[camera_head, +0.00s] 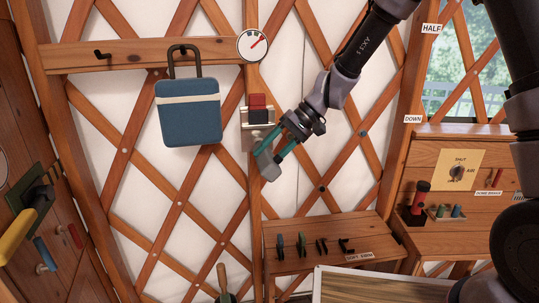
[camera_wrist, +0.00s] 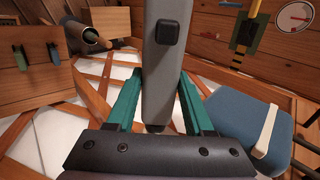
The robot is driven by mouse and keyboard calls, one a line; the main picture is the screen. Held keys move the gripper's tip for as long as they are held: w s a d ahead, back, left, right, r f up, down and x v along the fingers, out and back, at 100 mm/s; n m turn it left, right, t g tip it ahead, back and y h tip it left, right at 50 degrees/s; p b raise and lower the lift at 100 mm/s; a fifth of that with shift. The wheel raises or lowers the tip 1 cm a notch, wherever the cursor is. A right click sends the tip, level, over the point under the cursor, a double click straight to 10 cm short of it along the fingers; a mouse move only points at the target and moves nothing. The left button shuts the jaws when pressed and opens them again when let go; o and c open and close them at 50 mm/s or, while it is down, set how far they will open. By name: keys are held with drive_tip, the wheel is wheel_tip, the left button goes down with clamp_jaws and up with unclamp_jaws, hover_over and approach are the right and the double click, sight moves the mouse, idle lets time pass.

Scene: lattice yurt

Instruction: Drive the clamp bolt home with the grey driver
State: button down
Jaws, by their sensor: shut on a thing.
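My gripper (camera_head: 277,147) has teal fingers and is shut on the grey driver (camera_head: 268,166), below and right of the wall clamp. In the wrist view the grey driver (camera_wrist: 168,60) is a long grey body with a black button, between the teal fingers (camera_wrist: 160,105). The clamp (camera_head: 257,117) is a pale metal fitting with a red block on top, fixed to the wooden upright. The clamp bolt cannot be made out clearly. My fingers and the driver are close to the clamp's lower right; whether they touch it I cannot tell.
A blue bag (camera_head: 188,113) hangs left of the clamp, and a round gauge (camera_head: 252,45) sits above. Below, a wooden shelf (camera_head: 330,228) holds several small tools. A yellow-handled lever (camera_head: 18,235) juts out at left. A red-topped tool (camera_head: 420,190) stands at right.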

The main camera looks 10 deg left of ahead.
sight(282, 158)
drive_tip(key=shift+w+a+r, duration=0.1)
drive_tip(key=shift+w+a, duration=0.1)
drive_tip(key=shift+w, duration=0.2)
idle(1.4)
drive_tip(key=shift+s+d, duration=0.45)
drive_tip(key=shift+s, duration=0.65)
drive_tip(key=shift+s+d, duration=0.5)
drive_tip(key=shift+s, duration=0.6)
drive_tip(key=shift+s+d, duration=0.45)
drive_tip(key=shift+s, duration=0.65)
drive_tip(key=shift+s, duration=0.1)
drive_tip(key=s+d, duration=0.4)
drive_tip(key=s, duration=0.5)
